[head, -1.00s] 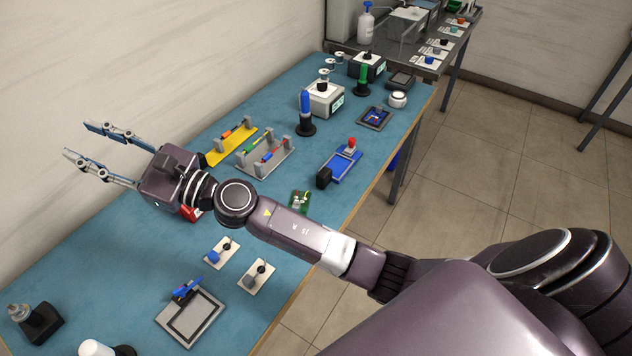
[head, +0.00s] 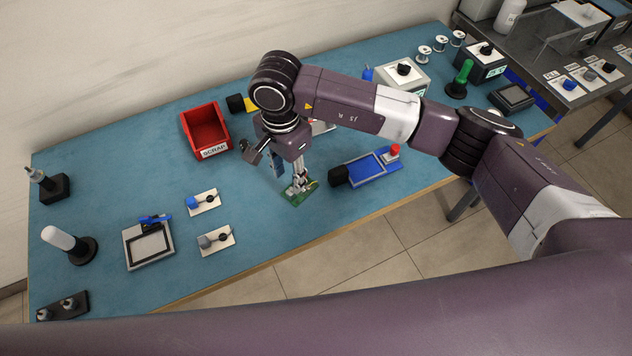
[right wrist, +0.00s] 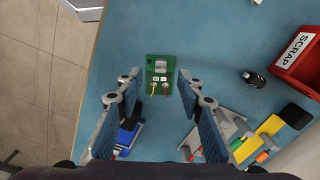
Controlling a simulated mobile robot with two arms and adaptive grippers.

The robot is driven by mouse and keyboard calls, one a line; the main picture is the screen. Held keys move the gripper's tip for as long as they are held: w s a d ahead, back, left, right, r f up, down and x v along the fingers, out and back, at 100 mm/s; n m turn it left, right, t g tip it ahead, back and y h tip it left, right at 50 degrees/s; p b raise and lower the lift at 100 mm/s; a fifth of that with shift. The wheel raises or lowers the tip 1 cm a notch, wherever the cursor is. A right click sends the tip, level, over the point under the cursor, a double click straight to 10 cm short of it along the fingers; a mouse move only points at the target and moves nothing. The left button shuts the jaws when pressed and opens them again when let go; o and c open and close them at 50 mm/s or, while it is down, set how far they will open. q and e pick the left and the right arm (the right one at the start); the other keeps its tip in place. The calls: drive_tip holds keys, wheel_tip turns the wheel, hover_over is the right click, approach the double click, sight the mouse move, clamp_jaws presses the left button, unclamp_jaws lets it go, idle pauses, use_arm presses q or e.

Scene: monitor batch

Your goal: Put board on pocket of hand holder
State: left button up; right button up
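The board (head: 299,192) is a small green circuit board lying on the blue table near its front edge. In the right wrist view the board (right wrist: 160,68) shows a grey part and red and yellow wires. My right gripper (head: 287,176) points down just above it. In the right wrist view its fingers (right wrist: 159,82) are apart on either side of the board, with gaps. A grey fixture (head: 133,262) with a rectangular recess and a blue lever lies front left; it looks like the hand holder with its pocket. My left gripper is out of view.
A blue device (head: 368,170) with a red button and black end sits right of the board. A red scrap bin (head: 205,132) stands behind. Two white plates with knobs (head: 203,202) (head: 216,240) lie between board and fixture. A white-topped post (head: 65,242) stands left.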

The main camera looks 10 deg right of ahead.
sight(291, 190)
drive_tip(key=shift+f, duration=0.35)
drive_tip(key=f, duration=0.1)
drive_tip(key=f+p, duration=0.1)
drive_tip(key=shift+a+f, duration=0.2)
drive_tip(key=shift+f, duration=0.15)
drive_tip(key=f, duration=0.1)
drive_tip(key=f+p, duration=0.1)
drive_tip(key=f, duration=0.1)
drive_tip(key=shift+w+d+f+p, duration=0.2)
drive_tip(key=shift+d+f+p, duration=0.1)
drive_tip(key=shift+f, duration=0.25)
drive_tip(key=c, duration=0.6)
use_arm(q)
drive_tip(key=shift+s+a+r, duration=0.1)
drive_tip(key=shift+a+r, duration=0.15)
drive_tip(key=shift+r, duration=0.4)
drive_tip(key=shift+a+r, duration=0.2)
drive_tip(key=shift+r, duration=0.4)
use_arm(e)
clamp_jaws()
